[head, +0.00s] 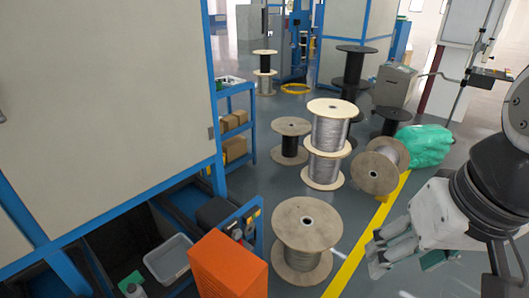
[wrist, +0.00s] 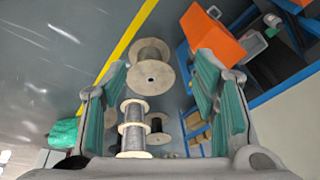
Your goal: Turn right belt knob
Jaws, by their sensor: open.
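I cannot make out a belt knob in either view. My gripper (head: 388,248) is at the lower right of the head view, pointing left, with nothing in it.
A blue-framed machine with pale panels (head: 110,100) fills the left. An orange box (head: 228,268) stands at its near corner. Stacked spools (head: 328,140), a tipped spool (head: 375,172) and a green wrapped bundle (head: 424,146) stand farther back. Free floor runs along the yellow line (head: 370,240).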

